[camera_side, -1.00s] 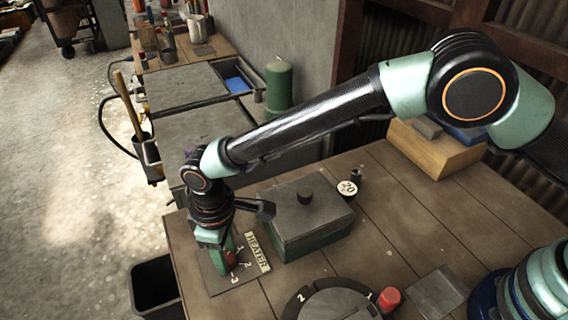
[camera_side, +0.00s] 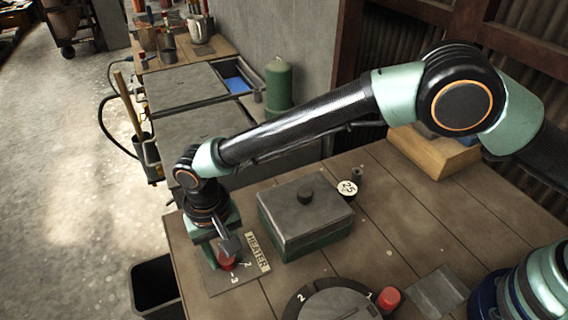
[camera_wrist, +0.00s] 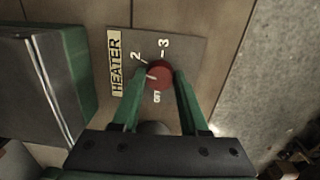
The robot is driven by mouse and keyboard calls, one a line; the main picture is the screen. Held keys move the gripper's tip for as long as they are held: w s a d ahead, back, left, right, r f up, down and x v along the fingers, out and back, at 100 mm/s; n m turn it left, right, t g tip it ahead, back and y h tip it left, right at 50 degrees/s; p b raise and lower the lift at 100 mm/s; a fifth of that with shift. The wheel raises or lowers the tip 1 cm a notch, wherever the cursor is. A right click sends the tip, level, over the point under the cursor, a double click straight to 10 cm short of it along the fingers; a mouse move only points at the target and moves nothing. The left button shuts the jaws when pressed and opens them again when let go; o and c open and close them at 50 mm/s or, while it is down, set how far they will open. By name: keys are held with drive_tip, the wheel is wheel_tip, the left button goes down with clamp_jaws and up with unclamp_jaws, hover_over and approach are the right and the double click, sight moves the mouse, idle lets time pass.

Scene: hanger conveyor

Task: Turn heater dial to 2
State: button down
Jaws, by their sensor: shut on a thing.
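The heater dial is a round red knob (camera_wrist: 158,75) on a grey plate (camera_wrist: 187,52) lettered HEATER. In the wrist view, the numeral 2 is at its upper left and 3 is above it; a marking below is hard to read. A short white line on the knob points roughly left, below the 2. My gripper (camera_wrist: 156,78) is shut on the knob, one green finger on each side. In the side view my gripper (camera_side: 227,254) comes down on the knob from above and partly hides it and the 1.
A green box with a grey lid (camera_side: 305,210) stands close right of the plate. A small round tag reading 25 (camera_side: 347,188) is behind it. A round plate with numerals (camera_side: 335,305) and a red knob (camera_side: 388,299) are at the front. A dark bin (camera_side: 155,288) stands left of the table.

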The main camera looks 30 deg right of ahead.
sight(223, 257)
drive_tip(key=shift+s+a+m, duration=0.1)
drive_tip(key=shift+s+m, duration=0.1)
drive_tip(key=shift+m, duration=1.5)
drive_tip(key=shift+c, duration=2.1)
unclamp_jaws()
drive_tip(key=shift+w+m, duration=0.1)
drive_tip(key=shift+m, duration=0.2)
wheel_tip(223, 257, up, 12)
drive_tip(key=shift+w+a, duration=0.2)
